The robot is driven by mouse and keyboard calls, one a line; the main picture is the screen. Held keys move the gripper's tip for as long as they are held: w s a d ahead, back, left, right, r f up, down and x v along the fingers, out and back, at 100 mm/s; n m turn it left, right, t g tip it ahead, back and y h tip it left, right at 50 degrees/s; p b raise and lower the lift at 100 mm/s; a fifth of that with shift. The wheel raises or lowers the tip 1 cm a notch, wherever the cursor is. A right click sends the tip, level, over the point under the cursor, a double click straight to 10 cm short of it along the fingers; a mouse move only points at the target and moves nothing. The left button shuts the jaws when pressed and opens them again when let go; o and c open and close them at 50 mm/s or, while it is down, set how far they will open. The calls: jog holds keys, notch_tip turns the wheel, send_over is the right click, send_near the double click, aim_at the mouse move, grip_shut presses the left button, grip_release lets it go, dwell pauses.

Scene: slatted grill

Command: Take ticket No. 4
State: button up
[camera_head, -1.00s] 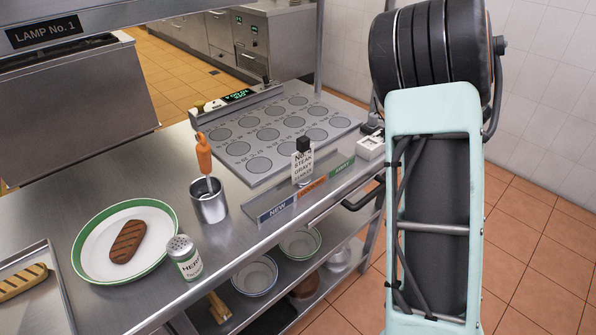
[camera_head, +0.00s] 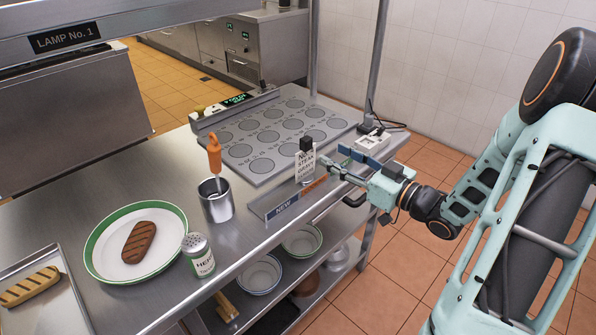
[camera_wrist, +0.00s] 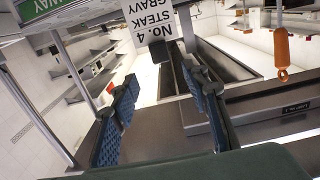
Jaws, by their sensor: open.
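Ticket No. 4 (camera_head: 304,168) is a white card with black print, upright above the ticket rail under a black block (camera_head: 306,144). In the wrist view the ticket (camera_wrist: 152,22) is upside down, reading "No.4 STEAK GRAVY". My gripper (camera_head: 334,158) is just right of the ticket in the head view, fingers pointing toward it. In the wrist view both fingers of my gripper (camera_wrist: 160,80) are spread, with nothing held between them. The ticket's upper end lies beyond the fingertips. Whether it touches them cannot be told.
The ticket rail has a blue NEW label (camera_head: 284,205) and an orange one; my gripper hides its right part. Left stand an orange-handled tool (camera_head: 214,155) in a steel cup (camera_head: 217,205), a shaker (camera_head: 199,256) and a plate (camera_head: 100,266) with a steak. A disc-marked panel (camera_head: 270,135) lies behind.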

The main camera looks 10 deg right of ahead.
aim_at(309, 141)
jog(key=x, duration=0.5)
jog(key=p+x, duration=0.1)
jog(key=x, duration=0.5)
jog(key=shift+s+r, duration=0.1)
jog(key=shift+r, duration=0.1)
grip_shut()
